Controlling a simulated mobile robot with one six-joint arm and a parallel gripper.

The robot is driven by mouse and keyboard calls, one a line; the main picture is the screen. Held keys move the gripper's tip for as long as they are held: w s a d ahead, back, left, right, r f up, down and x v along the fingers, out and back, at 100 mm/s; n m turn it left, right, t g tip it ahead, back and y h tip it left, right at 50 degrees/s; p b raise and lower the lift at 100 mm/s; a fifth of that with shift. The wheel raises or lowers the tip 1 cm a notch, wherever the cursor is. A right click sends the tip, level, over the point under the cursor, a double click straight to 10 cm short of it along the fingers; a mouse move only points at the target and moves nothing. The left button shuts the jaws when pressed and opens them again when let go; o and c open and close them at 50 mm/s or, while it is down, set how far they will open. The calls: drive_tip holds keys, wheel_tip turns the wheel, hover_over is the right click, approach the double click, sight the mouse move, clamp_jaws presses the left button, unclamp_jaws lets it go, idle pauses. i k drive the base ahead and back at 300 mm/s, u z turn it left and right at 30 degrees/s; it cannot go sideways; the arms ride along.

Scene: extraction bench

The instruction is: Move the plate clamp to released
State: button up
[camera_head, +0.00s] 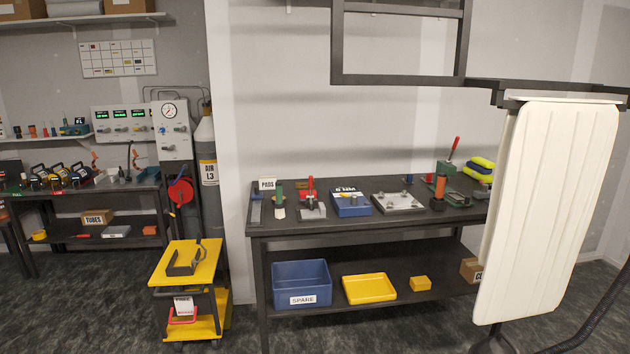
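A black bench (365,232) stands against the grey wall. Two red-levered fixtures are on it, and I cannot tell which is the plate clamp. One fixture (313,209) is at the left, with a short, upright red handle on a grey base. The other (447,166) is at the back right, a green block with a long red lever tilted up to the right. A flat grey metal plate (398,203) with small raised parts lies on the bench between them. The jaws of both fixtures are too small to read. My gripper is not in view.
A white panel (550,200) hangs from a dark frame (397,80) and covers the bench's right end. A blue box (351,204) sits beside the plate. A yellow cart (187,262) stands left of the bench. The floor in front is mostly clear.

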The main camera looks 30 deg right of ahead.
sight(310, 197)
drive_tip(key=z, duration=0.1)
drive_tip(key=i, duration=1)
drive_tip(key=u, duration=0.05)
